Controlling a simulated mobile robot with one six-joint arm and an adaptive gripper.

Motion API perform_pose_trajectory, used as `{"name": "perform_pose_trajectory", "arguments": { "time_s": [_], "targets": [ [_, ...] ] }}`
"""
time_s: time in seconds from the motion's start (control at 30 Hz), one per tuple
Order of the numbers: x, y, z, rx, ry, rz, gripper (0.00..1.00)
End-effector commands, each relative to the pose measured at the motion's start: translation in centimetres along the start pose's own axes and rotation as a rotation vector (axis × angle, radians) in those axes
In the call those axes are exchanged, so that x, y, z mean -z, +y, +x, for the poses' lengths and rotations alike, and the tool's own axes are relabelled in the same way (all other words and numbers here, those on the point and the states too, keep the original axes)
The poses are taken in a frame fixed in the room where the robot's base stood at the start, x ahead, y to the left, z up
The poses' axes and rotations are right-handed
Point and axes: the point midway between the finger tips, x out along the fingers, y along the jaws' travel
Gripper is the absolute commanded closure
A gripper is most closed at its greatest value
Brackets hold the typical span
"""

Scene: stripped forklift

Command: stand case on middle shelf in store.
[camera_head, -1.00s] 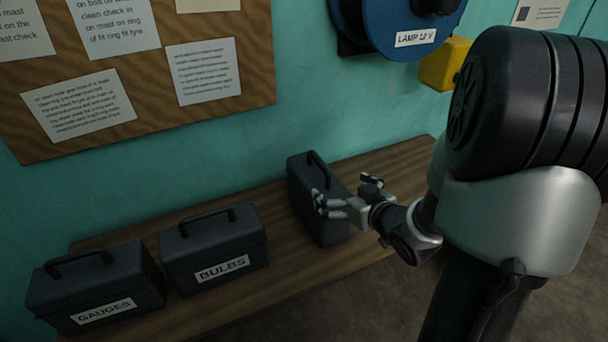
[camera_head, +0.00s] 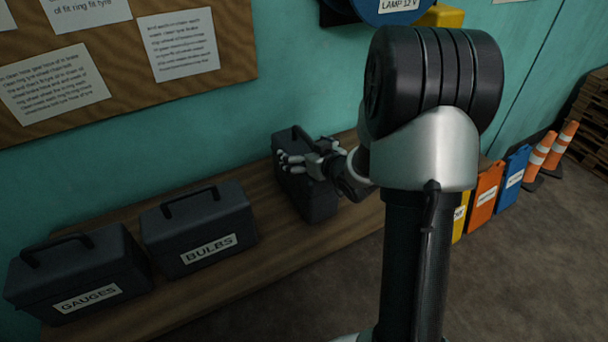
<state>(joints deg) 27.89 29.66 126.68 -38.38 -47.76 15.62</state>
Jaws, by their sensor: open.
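Three dark cases stand on a wooden shelf (camera_head: 235,275) against the teal wall. The left case (camera_head: 75,272) is labelled GAUGES and the middle case (camera_head: 198,228) is labelled BULBS. The right case (camera_head: 312,203) is turned, and no label on it shows. My gripper (camera_head: 290,160) is open at the upper part of the right case. Its fingers cover part of that case's top and handle. I cannot tell whether they touch it. No middle shelf or store can be made out.
A notice board (camera_head: 125,75) and a blue reel (camera_head: 385,8) are on the wall. At the right stand yellow, orange (camera_head: 485,195) and blue (camera_head: 512,178) panels, striped cones (camera_head: 562,148) and stacked pallets (camera_head: 595,120). Open floor (camera_head: 535,270) lies in front.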

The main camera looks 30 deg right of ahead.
Motion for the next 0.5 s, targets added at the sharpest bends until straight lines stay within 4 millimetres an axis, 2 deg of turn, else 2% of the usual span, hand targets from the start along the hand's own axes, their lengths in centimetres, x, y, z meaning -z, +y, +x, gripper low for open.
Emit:
{"name": "perform_pose_trajectory", "arguments": {
  "time_s": [0.17, 0.5],
  "targets": [
    [0.05, 0.02, 0.0, 0.0, 0.0, 0.0, 0.0],
    [0.0, 0.02, -0.03, 0.0, -0.001, 0.001, 0.22]
  ]
}}
